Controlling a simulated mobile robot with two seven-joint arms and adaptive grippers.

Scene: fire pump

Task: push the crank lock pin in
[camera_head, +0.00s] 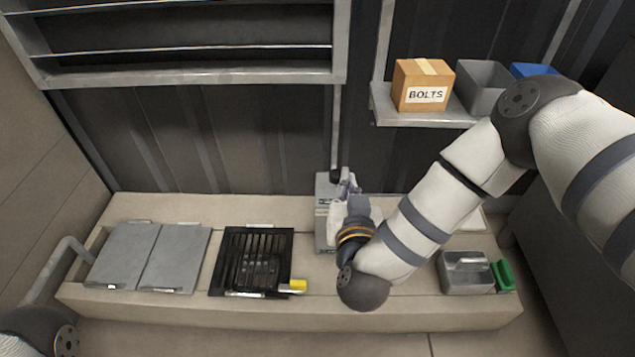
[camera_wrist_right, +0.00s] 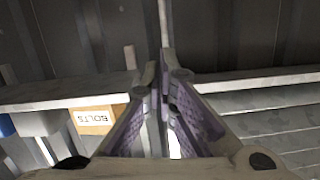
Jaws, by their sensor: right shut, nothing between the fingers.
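My right gripper (camera_head: 347,188) is over the middle of the bench, in front of a grey upright unit (camera_head: 323,192) with a dark knob (camera_head: 336,174) on top. Its purple-lined fingers (camera_wrist_right: 165,78) are shut with nothing between them in the wrist view. The gripper and my right arm cover much of the unit. I cannot make out the crank or its lock pin in either view. I cannot tell whether the fingertips touch the unit.
The bench (camera_head: 185,306) holds grey lids (camera_head: 125,255), a black grate (camera_head: 228,262), a yellow piece (camera_head: 298,285), a metal box (camera_head: 465,277) and a green item (camera_head: 506,274). Above right, a shelf (camera_head: 400,115) carries a BOLTS box (camera_head: 422,86), a grey bin (camera_head: 484,84) and a blue bin (camera_head: 533,70).

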